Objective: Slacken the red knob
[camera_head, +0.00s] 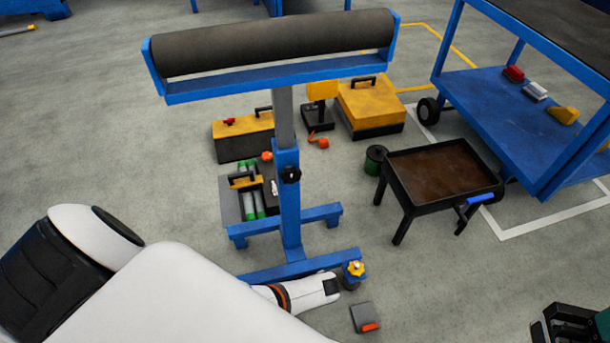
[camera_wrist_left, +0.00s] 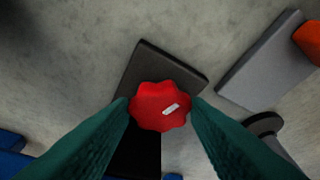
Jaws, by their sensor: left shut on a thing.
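The red knob (camera_wrist_left: 160,106) has a lobed rim and a small white mark on its face. In the left wrist view it sits between the two green fingers of my left gripper (camera_wrist_left: 161,108), which touch it on both sides; the gripper is shut on it. A dark block (camera_wrist_left: 165,68) lies below the knob. In the head view I cannot make out this knob or the left fingertips; my left arm reaches in from the lower left towards the stand's foot. My right gripper (camera_head: 570,325) is partly cut off at the lower right corner, and its opening is unclear.
A blue roller stand (camera_head: 288,215) with a black knob (camera_head: 291,174) rises over my left arm. A black tray table (camera_head: 440,175) stands right.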

